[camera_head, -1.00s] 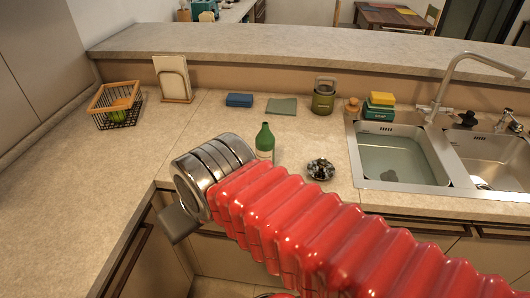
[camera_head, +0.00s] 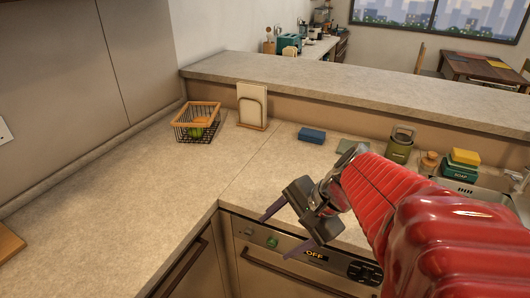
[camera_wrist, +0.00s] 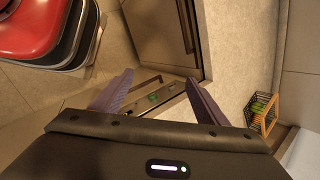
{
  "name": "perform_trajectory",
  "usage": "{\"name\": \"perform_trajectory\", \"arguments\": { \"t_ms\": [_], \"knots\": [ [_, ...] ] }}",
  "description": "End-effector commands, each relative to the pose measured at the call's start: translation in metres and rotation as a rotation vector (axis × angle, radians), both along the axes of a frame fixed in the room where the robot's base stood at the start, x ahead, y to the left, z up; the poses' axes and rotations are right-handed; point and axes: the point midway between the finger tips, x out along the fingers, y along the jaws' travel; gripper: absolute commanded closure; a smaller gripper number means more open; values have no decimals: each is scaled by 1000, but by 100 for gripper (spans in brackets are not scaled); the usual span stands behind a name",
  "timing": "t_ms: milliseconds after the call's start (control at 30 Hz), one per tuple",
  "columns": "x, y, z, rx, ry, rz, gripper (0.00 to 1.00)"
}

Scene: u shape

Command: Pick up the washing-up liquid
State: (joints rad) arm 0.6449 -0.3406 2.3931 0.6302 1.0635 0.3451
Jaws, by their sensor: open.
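The washing-up liquid, a green-topped bottle in the earlier head view, does not show now; my red arm and gripper cover the part of the counter where it stood. My gripper (camera_head: 276,238) is open and empty, in front of the counter's front edge and pointing down to the left. In the wrist view its two dark fingers (camera_wrist: 160,77) are spread apart, with the appliance front, floor and counter beyond them and no bottle in sight.
On the counter stand a wire basket (camera_head: 197,125), a board in a rack (camera_head: 251,106), a blue sponge (camera_head: 312,135), a green canister (camera_head: 400,145) and a soap stack (camera_head: 460,165). The left counter (camera_head: 110,210) is mostly clear. A raised ledge (camera_head: 340,84) runs behind.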

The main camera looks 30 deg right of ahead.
Motion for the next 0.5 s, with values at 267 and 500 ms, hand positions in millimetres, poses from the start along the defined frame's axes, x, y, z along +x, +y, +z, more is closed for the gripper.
{"name": "perform_trajectory", "arguments": {
  "t_ms": [267, 500],
  "knots": [
    [19, -61, -1, 320, 17, -412, 32],
    [26, -131, 3, 602, -23, -759, 32]
  ]
}}
